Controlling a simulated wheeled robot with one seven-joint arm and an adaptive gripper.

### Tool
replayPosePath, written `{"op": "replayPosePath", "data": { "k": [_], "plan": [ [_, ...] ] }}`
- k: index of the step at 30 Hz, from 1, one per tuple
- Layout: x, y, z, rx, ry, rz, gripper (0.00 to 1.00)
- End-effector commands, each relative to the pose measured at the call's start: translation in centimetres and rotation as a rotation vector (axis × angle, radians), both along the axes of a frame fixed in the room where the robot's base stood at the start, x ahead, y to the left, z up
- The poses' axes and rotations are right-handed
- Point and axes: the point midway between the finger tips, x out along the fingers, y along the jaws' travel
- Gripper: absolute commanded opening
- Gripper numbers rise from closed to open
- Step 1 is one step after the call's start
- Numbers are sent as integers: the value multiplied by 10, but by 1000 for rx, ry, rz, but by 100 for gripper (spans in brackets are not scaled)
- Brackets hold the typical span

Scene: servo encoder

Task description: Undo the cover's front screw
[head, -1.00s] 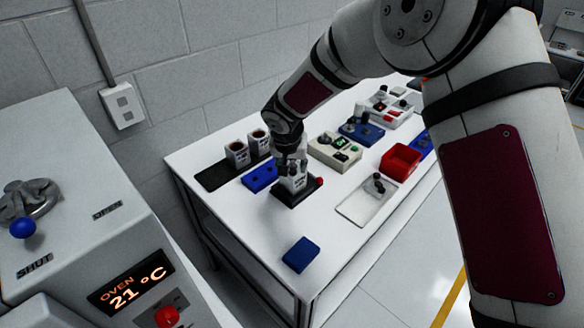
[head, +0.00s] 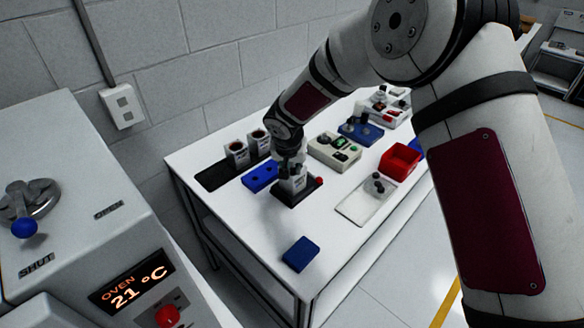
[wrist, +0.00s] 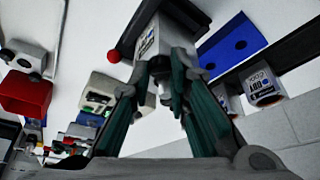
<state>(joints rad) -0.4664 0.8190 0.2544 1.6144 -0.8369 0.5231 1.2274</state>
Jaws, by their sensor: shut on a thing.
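The servo unit, a white and grey block with a printed label (head: 292,183), stands upright in a black holder (head: 292,199) with a red knob (head: 319,181). The labelled block (wrist: 150,40) also shows in the wrist view. My gripper (head: 290,158) is directly above the block, pointing down. In the wrist view its two fingers (wrist: 163,68) close at the block's cover end, on a small grey screw (wrist: 163,78). The fingertips hide most of the screw, and I cannot tell how far it sits in the cover.
A blue block with holes (head: 260,176) lies close left of the holder, with two labelled cups (head: 238,152) behind on a black mat. A beige device (head: 334,152), red bin (head: 400,159) and pale tray (head: 366,201) lie right. A blue pad (head: 300,254) lies in front, amid clear table.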

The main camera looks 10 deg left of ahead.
Motion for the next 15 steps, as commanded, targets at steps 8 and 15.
{"op": "replayPosePath", "data": {
  "k": [8,15],
  "plan": [
    [1,-1,0,0,0,99,0],
    [3,-4,-2,3,0,288,0]
  ]
}}
